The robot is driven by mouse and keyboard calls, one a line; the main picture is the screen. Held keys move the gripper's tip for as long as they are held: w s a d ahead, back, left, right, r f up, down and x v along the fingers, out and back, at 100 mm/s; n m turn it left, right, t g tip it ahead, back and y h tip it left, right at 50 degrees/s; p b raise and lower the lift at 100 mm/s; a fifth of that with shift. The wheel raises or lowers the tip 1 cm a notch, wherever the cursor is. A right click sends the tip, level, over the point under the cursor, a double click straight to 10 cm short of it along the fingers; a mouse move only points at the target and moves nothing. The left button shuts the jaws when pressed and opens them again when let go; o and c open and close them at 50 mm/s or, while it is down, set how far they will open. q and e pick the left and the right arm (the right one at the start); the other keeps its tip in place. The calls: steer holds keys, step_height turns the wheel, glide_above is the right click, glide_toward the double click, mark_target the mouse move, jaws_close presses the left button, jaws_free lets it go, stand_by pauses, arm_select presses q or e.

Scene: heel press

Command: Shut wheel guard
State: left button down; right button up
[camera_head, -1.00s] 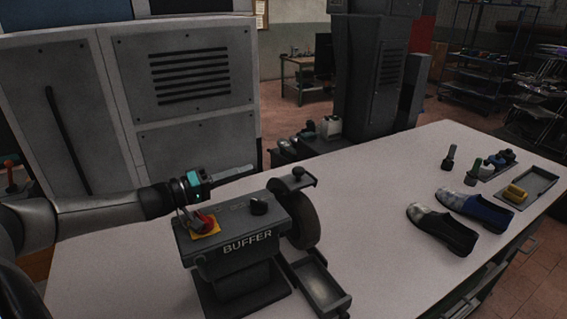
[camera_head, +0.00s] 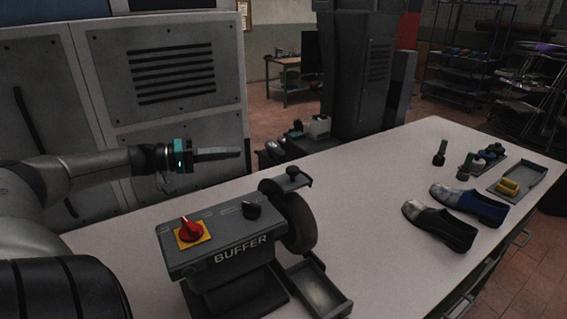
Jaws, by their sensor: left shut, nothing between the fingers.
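The buffer machine (camera_head: 228,245) stands on the table, with a red switch on a yellow plate (camera_head: 191,232) and a black knob (camera_head: 251,209) on top. Its dark wheel (camera_head: 299,222) is at the right end. The wheel guard (camera_head: 285,180) is a flat dark plate with a small knob, over the top of the wheel. The wheel's front right side is exposed. My left gripper (camera_head: 238,153) is shut and empty, in the air behind the machine and to the upper left of the guard, apart from it. My right gripper is out of view.
A dark tray (camera_head: 320,287) sits below the wheel. Two shoes (camera_head: 440,226) (camera_head: 468,205), small bottles and a tray with a yellow block (camera_head: 507,187) are at the right. The middle of the white table (camera_head: 375,180) is clear. A grey cabinet (camera_head: 165,80) stands behind.

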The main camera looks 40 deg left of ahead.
mark_target(276, 181)
arm_select(q)
steer(key=b+x, duration=0.9)
steer(key=shift+d+f, duration=0.25)
steer(key=shift+f, duration=0.05)
steer(key=shift+w+d+p, duration=0.1)
steer(key=shift+d+p, duration=0.6)
steer(key=shift+d, duration=0.1)
steer(key=shift+s+d+f, duration=0.3)
steer(key=shift+d+f, duration=0.05)
steer(key=shift+d, duration=0.25)
steer(key=shift+d+f+p, duration=0.25)
steer(key=shift+d+p, duration=0.1)
steer(key=shift+d, duration=0.05)
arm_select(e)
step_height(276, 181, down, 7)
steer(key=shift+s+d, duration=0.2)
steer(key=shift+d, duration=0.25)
arm_select(q)
steer(key=shift+s, duration=0.1)
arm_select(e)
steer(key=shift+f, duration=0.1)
